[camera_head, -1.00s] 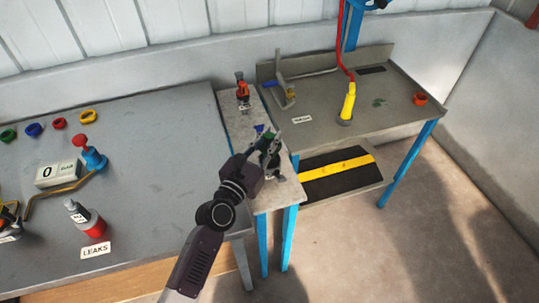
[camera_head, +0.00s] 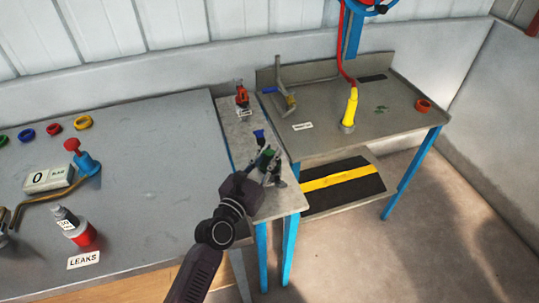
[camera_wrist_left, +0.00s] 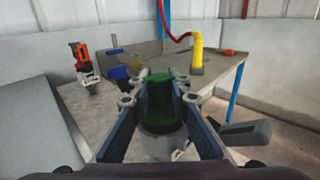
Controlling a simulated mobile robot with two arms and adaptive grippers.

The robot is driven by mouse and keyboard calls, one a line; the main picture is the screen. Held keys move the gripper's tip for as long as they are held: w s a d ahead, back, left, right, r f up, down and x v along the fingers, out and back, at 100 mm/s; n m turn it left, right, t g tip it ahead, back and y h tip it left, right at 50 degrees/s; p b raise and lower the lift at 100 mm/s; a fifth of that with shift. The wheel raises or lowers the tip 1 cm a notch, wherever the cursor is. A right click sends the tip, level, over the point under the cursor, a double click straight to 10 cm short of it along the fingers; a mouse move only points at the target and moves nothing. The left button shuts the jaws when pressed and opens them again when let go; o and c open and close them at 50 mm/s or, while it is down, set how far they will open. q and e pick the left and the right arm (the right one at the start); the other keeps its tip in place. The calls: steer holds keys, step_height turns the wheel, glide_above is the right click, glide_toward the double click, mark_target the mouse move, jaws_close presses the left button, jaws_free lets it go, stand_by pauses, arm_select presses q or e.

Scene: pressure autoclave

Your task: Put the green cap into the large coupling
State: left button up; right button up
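The green cap (camera_wrist_left: 160,95) sits between the fingers of my left gripper (camera_wrist_left: 162,82) in the left wrist view, and both fingers appear to touch its sides. A grey rounded part (camera_wrist_left: 160,142), which looks like the large coupling, shows below the cap, partly hidden by the fingers. I cannot tell whether the cap touches it. My right gripper is in neither view.
A blue part (camera_head: 259,137) and a red-orange device (camera_head: 241,95) stand farther back on the narrow table (camera_head: 238,130).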

arm_select(q)
steer(key=o, duration=0.4)
steer(key=shift+o, duration=0.2)
steer(key=shift+s+a+r+p, duration=0.1)
steer(key=shift+r+p, duration=0.2)
steer(key=shift+p, duration=0.05)
steer(key=b+v, duration=0.1)
steer(key=v, duration=1.1)
